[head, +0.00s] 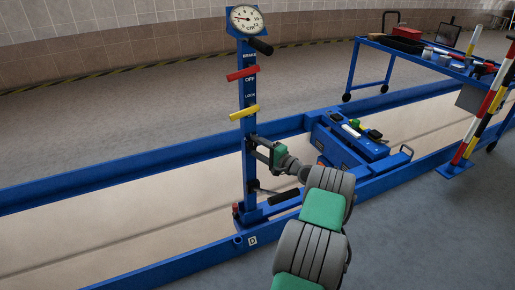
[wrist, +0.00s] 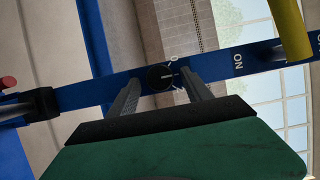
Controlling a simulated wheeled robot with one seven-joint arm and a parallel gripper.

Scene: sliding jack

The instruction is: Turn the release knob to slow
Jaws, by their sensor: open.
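The release knob (wrist: 160,78) is a small round black dial with a white pointer line on the blue post, seen in the wrist view. The pointer runs roughly toward the right of that view. In the head view my gripper (head: 259,151) is at the post (head: 248,175), below the yellow lever, and hides the knob.
A yellow lever (head: 244,112) by "LOCK" and a red lever (head: 243,73) stick out above my gripper. A gauge (head: 245,18) tops the post. A black-gripped handle (head: 285,198) lies low. Behind stand the blue jack beam (head: 365,142) and a tool cart (head: 425,52).

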